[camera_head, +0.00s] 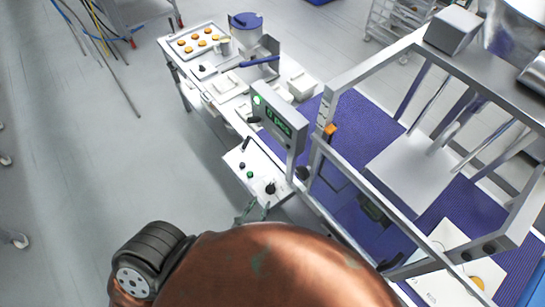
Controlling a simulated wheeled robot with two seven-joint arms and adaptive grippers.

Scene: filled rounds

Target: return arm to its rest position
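A small grey-green shape that looks like my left gripper (254,211) shows at the lower middle, beside the lower edge of the white control box. Most of it is hidden behind the large copper-coloured rounded surface in the foreground. It is too small and too covered to tell whether its fingers are open or shut, and I see nothing held in it. I cannot make out my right gripper anywhere.
A machine with a metal frame (365,68) and blue belt (355,125) stands at the right. Its display (278,121) and control box (257,173) are close to the gripper. A white table (213,88) holds a tray of round pieces (196,41).

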